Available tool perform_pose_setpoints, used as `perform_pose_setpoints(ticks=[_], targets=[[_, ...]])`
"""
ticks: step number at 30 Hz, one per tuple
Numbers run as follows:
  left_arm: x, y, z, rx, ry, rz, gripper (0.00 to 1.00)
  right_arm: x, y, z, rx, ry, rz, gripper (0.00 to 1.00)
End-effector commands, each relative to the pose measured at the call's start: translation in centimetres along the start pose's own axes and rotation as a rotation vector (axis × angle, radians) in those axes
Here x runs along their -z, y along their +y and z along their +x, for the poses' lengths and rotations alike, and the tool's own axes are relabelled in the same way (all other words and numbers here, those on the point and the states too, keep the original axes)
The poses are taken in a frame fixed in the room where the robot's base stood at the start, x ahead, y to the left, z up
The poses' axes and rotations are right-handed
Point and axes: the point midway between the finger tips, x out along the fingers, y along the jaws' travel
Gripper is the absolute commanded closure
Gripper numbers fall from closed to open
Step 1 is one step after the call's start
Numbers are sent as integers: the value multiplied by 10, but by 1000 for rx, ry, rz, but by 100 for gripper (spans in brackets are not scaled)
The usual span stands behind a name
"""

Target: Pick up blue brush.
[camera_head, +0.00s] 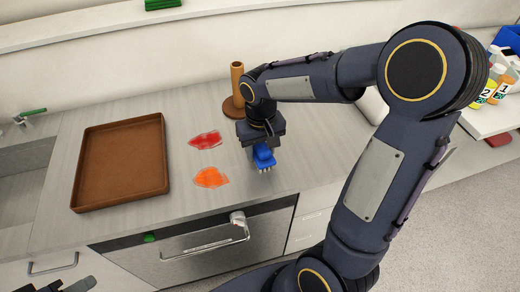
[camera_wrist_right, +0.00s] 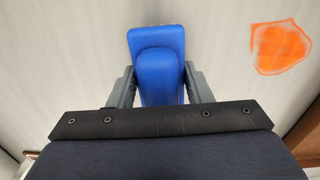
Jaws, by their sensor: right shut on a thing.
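The blue brush (camera_head: 263,157) is at the right part of the counter, with its pale bristles pointing down. My right gripper (camera_head: 261,143) is above it and shut on its blue body. In the right wrist view the blue brush (camera_wrist_right: 158,60) sits between the two fingers of my right gripper (camera_wrist_right: 160,85). I cannot tell whether the bristles touch the counter. My left gripper (camera_head: 75,287) shows only in part at the bottom left edge, and its jaws are not clear.
A red smear (camera_head: 205,140) and an orange smear (camera_head: 211,177) lie left of the brush. A brown tray (camera_head: 76,188) is at the left. A brown round-based holder (camera_head: 237,88) stands behind my gripper. Bottles (camera_head: 496,85) stand on a shelf at far right.

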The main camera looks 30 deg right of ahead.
Motion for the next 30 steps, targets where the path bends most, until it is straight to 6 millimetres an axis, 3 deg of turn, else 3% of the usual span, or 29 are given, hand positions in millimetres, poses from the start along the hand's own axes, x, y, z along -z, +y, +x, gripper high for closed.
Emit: perform_pose_setpoints(ticks=[11, 17, 26, 30], targets=[[0, 0, 0, 0, 0, 0, 64, 1, 0, -6, 1, 3, 0, 79], [1, 1, -2, 0, 0, 0, 64, 1, 0, -31, 2, 7, 0, 79], [0, 0, 0, 0, 0, 0, 64, -26, -46, -94, 3, 7, -7, 79], [-2, -2, 4, 0, 0, 0, 64, -45, -78, -107, 1, 4, -8, 79]])
